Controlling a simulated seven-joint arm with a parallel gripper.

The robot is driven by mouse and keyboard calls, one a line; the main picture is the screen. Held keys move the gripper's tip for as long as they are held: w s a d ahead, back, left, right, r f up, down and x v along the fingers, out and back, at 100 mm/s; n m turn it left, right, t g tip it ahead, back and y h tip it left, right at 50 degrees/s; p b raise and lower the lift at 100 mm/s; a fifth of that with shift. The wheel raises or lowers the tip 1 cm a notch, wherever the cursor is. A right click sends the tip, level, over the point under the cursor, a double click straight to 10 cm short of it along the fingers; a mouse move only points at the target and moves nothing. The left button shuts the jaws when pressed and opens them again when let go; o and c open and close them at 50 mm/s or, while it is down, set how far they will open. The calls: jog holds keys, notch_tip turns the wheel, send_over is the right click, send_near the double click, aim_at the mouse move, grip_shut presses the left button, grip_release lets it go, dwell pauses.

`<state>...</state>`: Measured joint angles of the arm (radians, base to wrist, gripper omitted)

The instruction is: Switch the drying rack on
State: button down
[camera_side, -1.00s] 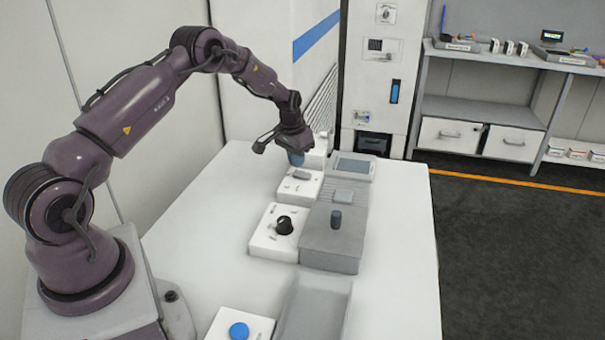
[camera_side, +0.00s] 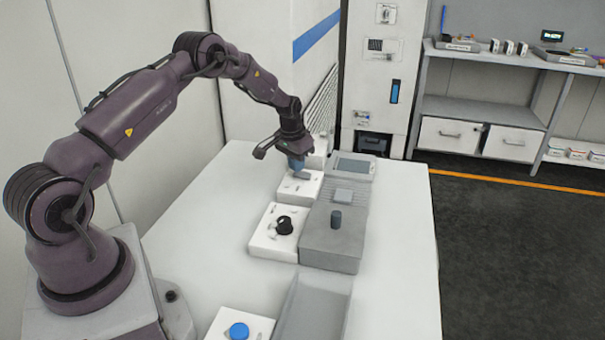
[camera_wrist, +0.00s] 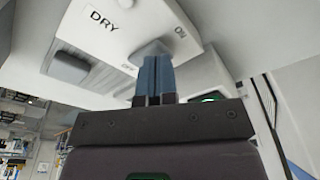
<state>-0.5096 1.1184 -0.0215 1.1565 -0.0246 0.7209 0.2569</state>
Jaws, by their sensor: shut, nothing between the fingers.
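The white DRY control box (camera_side: 297,191) stands on the bench beside a grey ribbed unit (camera_side: 321,209), which may be the drying rack. In the wrist view the box (camera_wrist: 110,33) carries the words DRY, ON and OFF, with ON towards the right. Its grey switch knob (camera_wrist: 152,47) is partly hidden behind my fingers; I cannot tell which mark it points to. My gripper (camera_wrist: 156,62) has its blue fingers shut and empty, with the tips at the knob, apparently touching it. In the side view my gripper (camera_side: 297,167) is low over the box's far part.
A white box with a black dial (camera_side: 284,225) and a box with a blue button (camera_side: 238,330) stand nearer the camera. A grey tray (camera_side: 315,308) lies at the front. A flat panel (camera_side: 354,167) is behind. The bench left of the boxes is clear.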

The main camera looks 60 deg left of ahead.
jog(key=shift+f, duration=0.45)
jog(key=shift+r, duration=3.5)
